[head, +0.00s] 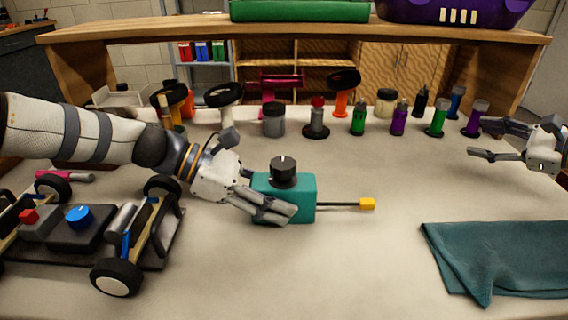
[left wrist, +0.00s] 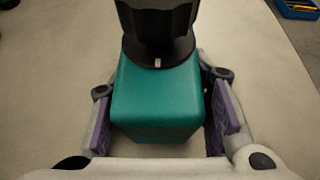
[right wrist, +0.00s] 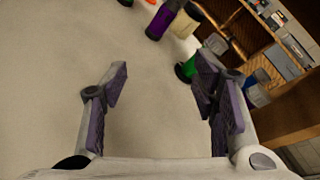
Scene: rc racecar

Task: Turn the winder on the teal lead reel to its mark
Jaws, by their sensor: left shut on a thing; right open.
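The teal lead reel (head: 302,190) is a box standing on the table in the middle of the head view. A black winder knob (head: 284,171) sits on top, with a pale line on its upper face. In the left wrist view the knob (left wrist: 157,20) has a small white mark on the black collar below it. A dark lead ends in a yellow plug (head: 367,204) to the right. My left gripper (head: 270,205) is shut on the reel's body, one finger on each side. My right gripper (head: 479,138) is open and empty, above the table at the far right.
An RC car (head: 85,235) stands at the left. A folded teal cloth (head: 490,258) lies front right. Several bottles, jars and spools line the back, including a green bottle (head: 358,121) and a purple one (head: 398,119). The table between reel and right gripper is clear.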

